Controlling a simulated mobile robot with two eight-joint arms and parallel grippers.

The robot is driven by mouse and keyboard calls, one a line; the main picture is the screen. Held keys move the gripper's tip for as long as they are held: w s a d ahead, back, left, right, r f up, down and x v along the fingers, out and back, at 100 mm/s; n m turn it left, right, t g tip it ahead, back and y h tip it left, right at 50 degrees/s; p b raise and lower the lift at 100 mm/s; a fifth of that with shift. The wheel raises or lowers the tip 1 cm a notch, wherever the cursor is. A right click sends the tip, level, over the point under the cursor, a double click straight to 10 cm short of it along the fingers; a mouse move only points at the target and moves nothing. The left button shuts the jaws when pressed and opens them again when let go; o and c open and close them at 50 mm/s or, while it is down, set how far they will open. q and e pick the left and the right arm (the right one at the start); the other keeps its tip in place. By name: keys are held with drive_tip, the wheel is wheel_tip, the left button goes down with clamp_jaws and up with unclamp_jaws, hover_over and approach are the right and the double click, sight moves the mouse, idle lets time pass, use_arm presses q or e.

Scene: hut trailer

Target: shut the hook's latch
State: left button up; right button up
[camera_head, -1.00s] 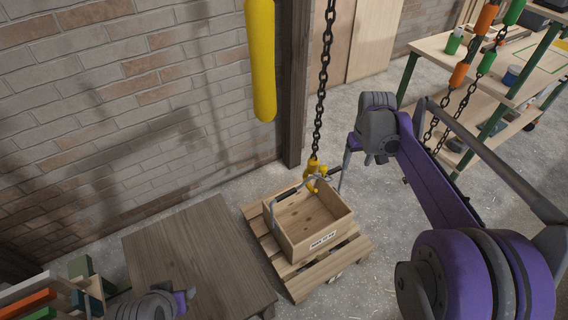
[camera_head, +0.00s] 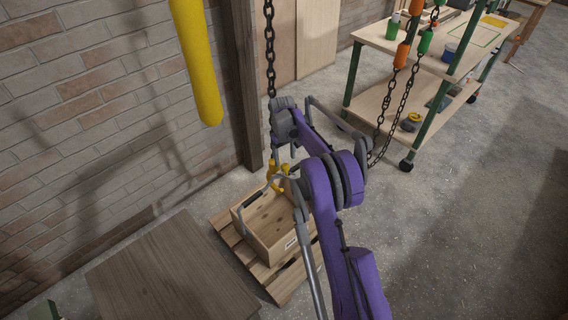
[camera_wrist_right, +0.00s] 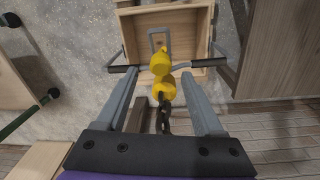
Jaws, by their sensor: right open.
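The yellow hook (camera_head: 278,178) hangs from the dark chain (camera_head: 270,50), above the wooden crate (camera_head: 288,243). In the right wrist view the hook (camera_wrist_right: 160,67) is between the two fingers of my right gripper (camera_wrist_right: 161,68), with the chain (camera_wrist_right: 163,115) running back toward the wrist. My right gripper (camera_head: 281,177) is open around the hook, one finger on each side, with no clear grip on it. I cannot tell the latch's position or whether the handle is in the hook. My left gripper is not in view.
The crate stands on a wooden pallet (camera_head: 232,238). A wooden table (camera_head: 170,275) is at the front left. A yellow post (camera_head: 198,65) hangs by the brick wall. A shelf bench (camera_head: 440,60) stands at the back right; the floor on the right is clear.

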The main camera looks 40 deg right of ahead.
sight(285, 166)
drive_tip(key=shift+f, duration=1.8)
clamp_jaws()
